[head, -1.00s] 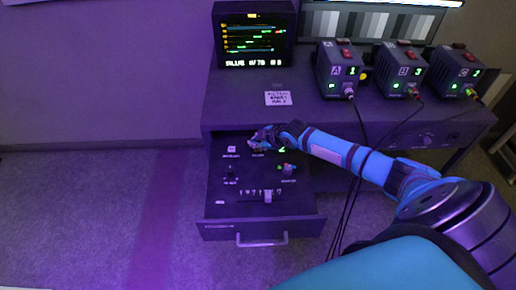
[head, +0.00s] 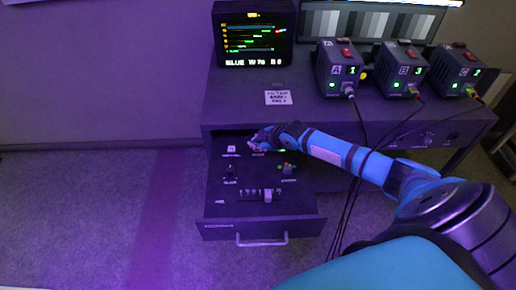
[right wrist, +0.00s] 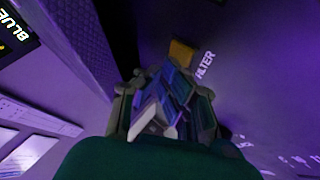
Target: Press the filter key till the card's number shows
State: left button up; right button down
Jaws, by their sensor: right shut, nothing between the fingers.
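The filter key is a small amber square (right wrist: 181,52) beside the word "FILTER" in the right wrist view. It sits on the panel in the open drawer (head: 222,195). My right gripper (head: 253,143) is shut and empty, over the back of that panel. In the right wrist view its fingertips (right wrist: 170,72) are right at the key; I cannot tell whether they touch it. In the head view the gripper hides the key and most of a small green readout beside it. The card (head: 278,98) lies on the desk top; its print is too small to read. My left gripper is not in view.
The monitor (head: 254,38) shows coloured traces and a line starting "BLUE". Boxes A (head: 340,68), B (head: 402,68) and C (head: 456,70) stand at the right with cables. A small switch (head: 231,172), a knob (head: 287,169) and a slider (head: 267,195) are nearby on the panel.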

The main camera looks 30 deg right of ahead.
jog(key=shift+f+b, duration=0.3)
jog(key=shift+f, duration=0.2)
dwell(0.6)
dwell(0.3)
jog(key=shift+r+p, duration=0.75)
jog(key=shift+r, duration=0.1)
notch_tip(320, 180, up, 5)
jog(key=p, duration=0.4)
jog(key=shift+p, duration=0.35)
dwell(0.3)
